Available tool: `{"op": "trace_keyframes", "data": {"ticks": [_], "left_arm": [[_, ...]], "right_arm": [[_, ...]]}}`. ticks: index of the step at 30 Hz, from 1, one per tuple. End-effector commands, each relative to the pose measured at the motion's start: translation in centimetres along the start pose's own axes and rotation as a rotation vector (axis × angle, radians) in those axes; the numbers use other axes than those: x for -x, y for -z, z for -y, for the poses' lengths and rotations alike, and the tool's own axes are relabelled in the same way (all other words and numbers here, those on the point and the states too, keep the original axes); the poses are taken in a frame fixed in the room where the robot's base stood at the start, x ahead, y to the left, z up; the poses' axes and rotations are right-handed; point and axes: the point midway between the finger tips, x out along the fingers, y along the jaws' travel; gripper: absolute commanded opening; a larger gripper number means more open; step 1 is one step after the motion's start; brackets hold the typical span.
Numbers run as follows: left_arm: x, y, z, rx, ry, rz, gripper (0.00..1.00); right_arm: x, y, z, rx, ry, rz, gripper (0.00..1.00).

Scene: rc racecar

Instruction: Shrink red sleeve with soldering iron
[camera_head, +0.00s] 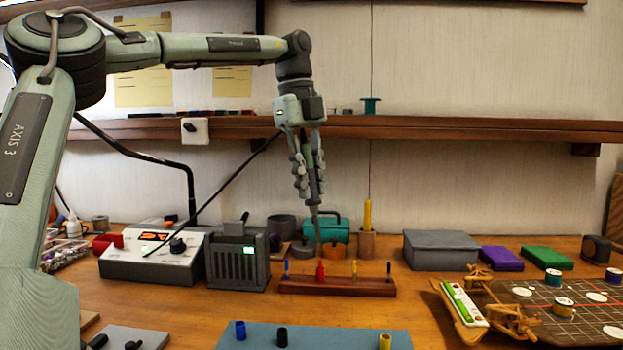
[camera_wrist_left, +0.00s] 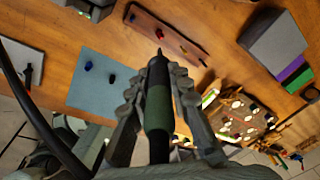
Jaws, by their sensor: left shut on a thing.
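My left gripper (camera_head: 314,192) is shut on the soldering iron (camera_head: 317,222), a dark tool with a green grip, held near upright with its tip down. The iron also shows in the wrist view (camera_wrist_left: 159,98), between the fingers. The red sleeve (camera_head: 320,271) stands upright on the wooden rack (camera_head: 338,287). The iron's tip points down close above the red sleeve; I cannot tell whether they touch. In the wrist view the rack (camera_wrist_left: 190,49) lies beyond the tip. Thin blue, yellow and black pieces stand on the same rack. My right gripper is not in view.
A soldering station (camera_head: 155,258) and a dark iron holder (camera_head: 238,262) stand left of the rack. A blue-grey mat (camera_head: 315,337) with small coloured sleeves lies in front. A grey box (camera_head: 440,250) and a racecar chassis (camera_head: 545,315) are at right. A shelf (camera_head: 400,128) crosses behind.

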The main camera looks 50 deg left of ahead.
Motion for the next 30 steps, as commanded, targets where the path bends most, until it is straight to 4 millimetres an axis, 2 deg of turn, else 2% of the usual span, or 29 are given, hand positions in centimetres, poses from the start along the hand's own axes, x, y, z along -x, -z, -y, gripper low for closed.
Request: {"op": "trace_keyframes", "data": {"ticks": [15, 21, 30], "left_arm": [[-4.6, -0.5, -0.5, 0.0, -0.002, -0.001, 0.0], [-5.4, -0.6, -0.6, -0.001, 0.0, 0.0, 0.0], [-5.4, -0.6, -0.6, 0.0, 0.0, 0.0, 0.0]], "right_arm": [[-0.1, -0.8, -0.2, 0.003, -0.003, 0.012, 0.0], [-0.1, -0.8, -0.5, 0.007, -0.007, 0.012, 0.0], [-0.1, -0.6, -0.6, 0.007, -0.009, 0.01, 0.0]]}}
